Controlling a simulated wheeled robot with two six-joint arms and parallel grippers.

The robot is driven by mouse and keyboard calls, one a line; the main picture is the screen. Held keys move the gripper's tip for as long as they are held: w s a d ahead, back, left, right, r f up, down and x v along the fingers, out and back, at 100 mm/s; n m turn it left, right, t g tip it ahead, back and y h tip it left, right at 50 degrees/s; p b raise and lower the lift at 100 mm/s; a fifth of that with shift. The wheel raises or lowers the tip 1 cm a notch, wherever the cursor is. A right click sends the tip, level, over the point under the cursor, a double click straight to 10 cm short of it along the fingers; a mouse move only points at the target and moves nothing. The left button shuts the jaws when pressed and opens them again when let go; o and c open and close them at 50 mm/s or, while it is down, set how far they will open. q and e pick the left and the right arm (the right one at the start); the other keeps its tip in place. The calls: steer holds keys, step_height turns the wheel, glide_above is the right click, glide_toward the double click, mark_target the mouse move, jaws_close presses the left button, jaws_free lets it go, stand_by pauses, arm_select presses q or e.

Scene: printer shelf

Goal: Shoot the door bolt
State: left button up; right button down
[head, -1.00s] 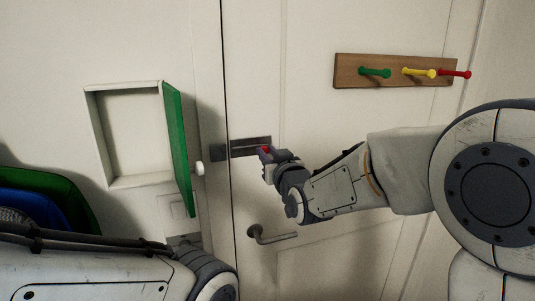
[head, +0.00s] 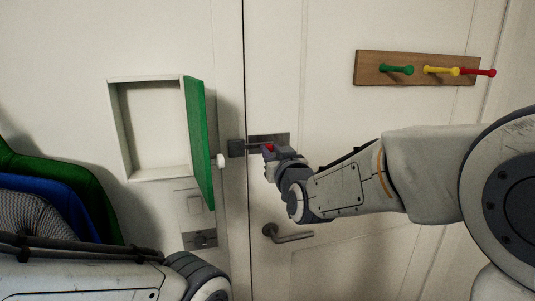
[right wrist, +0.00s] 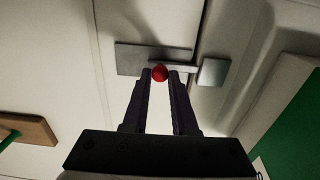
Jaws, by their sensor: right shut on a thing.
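The door bolt's metal plate (head: 282,137) is on the white door (head: 345,130), and it also shows in the right wrist view (right wrist: 128,58). My right gripper (head: 268,150) is shut on the bolt's red knob (right wrist: 160,73), which sits between the fingertips in the right wrist view. The bolt's rod (right wrist: 182,68) reaches across the door's edge to the square keeper (head: 236,148) on the frame. I cannot tell how far the rod goes into the keeper (right wrist: 213,72). My left arm crosses the lower left of the head view; its gripper is out of view.
A green cabinet door (head: 198,140) with a white knob stands open left of the keeper, beside a wall recess (head: 150,125). A door handle (head: 290,236) is below the bolt. A wooden peg rack (head: 370,68) hangs at upper right.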

steer(key=shift+a, duration=0.15)
steer(key=c, duration=0.8)
jaws_free()
steer(key=shift+a, duration=0.1)
steer(key=shift+o, duration=0.4)
steer(key=b+v, duration=0.3)
steer(key=v, duration=0.7)
steer(key=shift+s, duration=0.2)
